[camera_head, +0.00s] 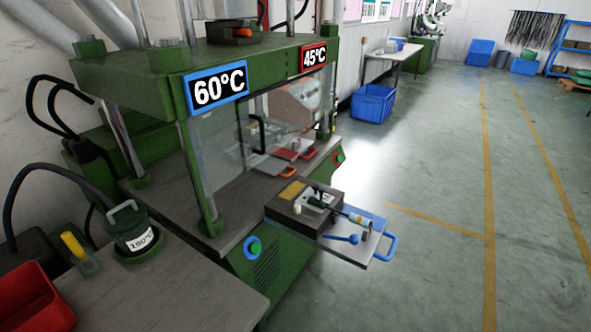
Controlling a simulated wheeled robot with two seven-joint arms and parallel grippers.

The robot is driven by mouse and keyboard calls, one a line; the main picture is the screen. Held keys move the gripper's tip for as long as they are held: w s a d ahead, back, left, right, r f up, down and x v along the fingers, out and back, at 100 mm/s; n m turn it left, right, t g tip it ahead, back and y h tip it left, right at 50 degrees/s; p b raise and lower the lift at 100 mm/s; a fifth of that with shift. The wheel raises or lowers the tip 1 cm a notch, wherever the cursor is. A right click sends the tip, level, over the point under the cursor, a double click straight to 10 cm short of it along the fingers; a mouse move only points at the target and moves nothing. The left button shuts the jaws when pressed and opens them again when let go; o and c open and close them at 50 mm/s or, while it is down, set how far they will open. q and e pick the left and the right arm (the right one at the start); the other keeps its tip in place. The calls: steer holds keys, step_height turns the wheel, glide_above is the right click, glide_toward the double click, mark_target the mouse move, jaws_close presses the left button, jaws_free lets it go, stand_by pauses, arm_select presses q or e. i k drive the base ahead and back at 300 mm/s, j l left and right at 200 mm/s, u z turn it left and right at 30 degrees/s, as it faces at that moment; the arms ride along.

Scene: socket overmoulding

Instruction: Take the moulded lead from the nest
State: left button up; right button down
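The nest is likely the dark block (283,205) on the pulled-out slide at the front of the green press. A small dark green and black piece (318,200) lies on top of the block, with a pale part beside it; it may be the moulded lead, but it is too small to be sure. A short white peg (297,208) stands near the block's front edge. Neither of my grippers is in view.
The slide (358,254) has a blue handle (386,248) and carries a blue round-ended tool (343,239). The press's 60°C sign (219,91) hangs above. A pot marked 190°C (132,232) and red bin (30,300) stand on the left bench. The right floor is clear.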

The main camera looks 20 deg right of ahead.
mark_target(360, 220)
steer(key=i+l+z, duration=0.25)
steer(key=z, duration=0.25)
steer(key=i+l+z, duration=0.3)
steer(key=z, duration=0.2)
steer(key=i, duration=0.05)
